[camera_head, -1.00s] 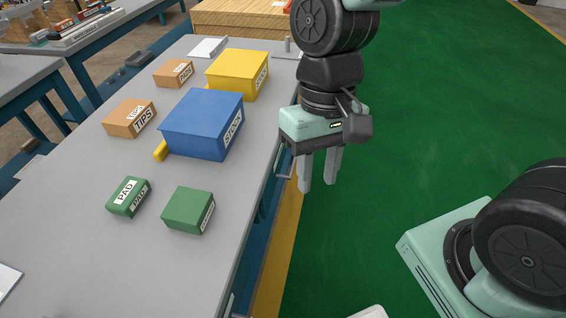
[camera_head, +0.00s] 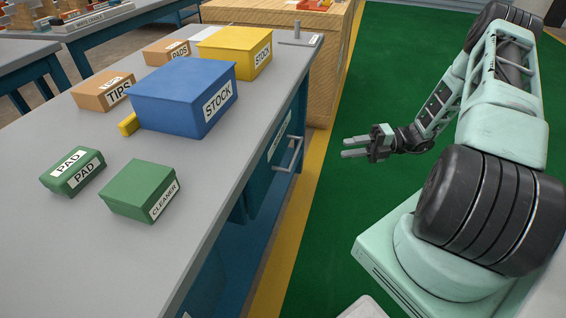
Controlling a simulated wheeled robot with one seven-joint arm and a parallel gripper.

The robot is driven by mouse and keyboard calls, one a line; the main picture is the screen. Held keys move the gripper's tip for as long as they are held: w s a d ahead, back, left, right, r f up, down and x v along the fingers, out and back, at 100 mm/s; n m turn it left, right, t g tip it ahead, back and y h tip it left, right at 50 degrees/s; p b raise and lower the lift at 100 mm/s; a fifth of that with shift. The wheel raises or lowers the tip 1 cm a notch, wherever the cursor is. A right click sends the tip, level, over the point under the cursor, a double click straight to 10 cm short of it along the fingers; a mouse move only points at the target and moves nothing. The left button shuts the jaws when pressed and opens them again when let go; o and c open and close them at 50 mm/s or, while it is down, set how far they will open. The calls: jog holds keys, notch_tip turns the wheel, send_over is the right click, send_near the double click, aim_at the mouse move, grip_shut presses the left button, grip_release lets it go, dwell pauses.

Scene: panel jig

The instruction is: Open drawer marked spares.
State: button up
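A blue drawer front (camera_head: 273,170) is set under the near edge of the grey workbench (camera_head: 215,180), seen at a steep angle. It carries a grey bar handle (camera_head: 291,155) and a pale label (camera_head: 280,136) that is too slanted to read, so I cannot tell whether it says spares. The drawer looks shut. My gripper (camera_head: 344,147) is to the right of the handle, over the green floor, apart from it. Its two fingers point left toward the bench, spread apart with nothing between them.
On the bench stand a blue STOCK box (camera_head: 185,97), a yellow STOCK box (camera_head: 235,50), a green CLEANER box (camera_head: 141,190), a green PAD box (camera_head: 72,171) and an orange TIPS box (camera_head: 103,91). A wooden crate (camera_head: 328,60) stands beyond the bench. The green floor (camera_head: 400,60) is clear.

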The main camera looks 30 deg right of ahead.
aim_at(296, 153)
jog(key=shift+m+t, duration=0.7)
jog(key=shift+m, duration=0.2)
jog(key=x, duration=0.5)
jog(key=f+x, duration=0.1)
jog(key=x, duration=0.4)
jog(key=f+b+x, duration=0.1)
jog(key=x, duration=0.5)
jog(key=shift+w+d, duration=0.15)
jog(key=shift+w, duration=0.1)
grip_shut()
